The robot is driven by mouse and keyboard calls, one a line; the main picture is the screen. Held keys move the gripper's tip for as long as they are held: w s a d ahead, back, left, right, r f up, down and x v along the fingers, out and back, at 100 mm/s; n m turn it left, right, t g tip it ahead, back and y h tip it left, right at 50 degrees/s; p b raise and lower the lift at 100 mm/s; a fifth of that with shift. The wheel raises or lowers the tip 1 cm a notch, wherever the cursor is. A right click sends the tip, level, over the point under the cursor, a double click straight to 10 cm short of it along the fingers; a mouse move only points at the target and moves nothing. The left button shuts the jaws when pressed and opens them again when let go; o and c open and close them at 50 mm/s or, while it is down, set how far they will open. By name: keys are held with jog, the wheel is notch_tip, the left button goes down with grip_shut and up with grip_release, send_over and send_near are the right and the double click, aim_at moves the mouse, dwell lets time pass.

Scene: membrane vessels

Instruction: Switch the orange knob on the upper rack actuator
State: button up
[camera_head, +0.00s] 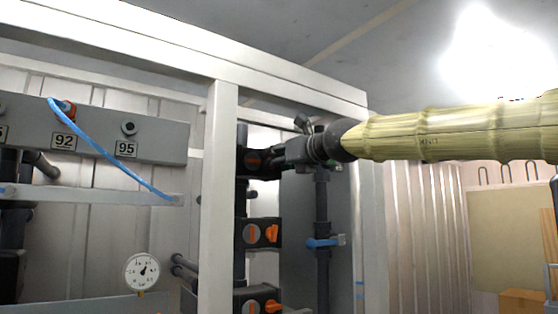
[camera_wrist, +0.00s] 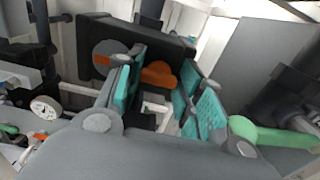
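The upper rack actuator is a dark box (camera_head: 250,160) high on the black vertical pipe, mostly covered by my gripper (camera_head: 276,160) in the head view. In the wrist view, the actuator (camera_wrist: 165,42) faces me, with a grey disc bearing an orange mark (camera_wrist: 103,60) at its left. Its orange knob (camera_wrist: 158,75) shows between the two teal-padded fingers of my gripper (camera_wrist: 165,70). The fingers are apart, one on each side of the knob. I cannot tell whether a pad touches it.
Two similar actuators with orange knobs sit below, a middle one (camera_head: 271,234) and a lower one (camera_head: 272,306). A white frame post (camera_head: 217,200) stands left of the pipe. A blue-handled valve (camera_head: 322,242) is on the pipe to the right. A pressure gauge (camera_head: 142,271) is at lower left.

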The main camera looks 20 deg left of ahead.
jog(key=shift+f+n, duration=0.1)
jog(key=shift+n, duration=0.2)
jog(key=shift+s+a+f+n+p, duration=0.1)
jog(key=shift+n+p, duration=1.75)
jog(key=shift+n, duration=1.95)
jog(key=shift+s+a+f+n+p, duration=0.1)
jog(key=shift+n+p, duration=1.7)
jog(key=shift+n, duration=2)
jog(key=shift+d+r, duration=0.1)
jog(key=o, duration=0.8)
jog(key=shift+o, duration=1.1)
jog(key=shift+w, duration=0.15)
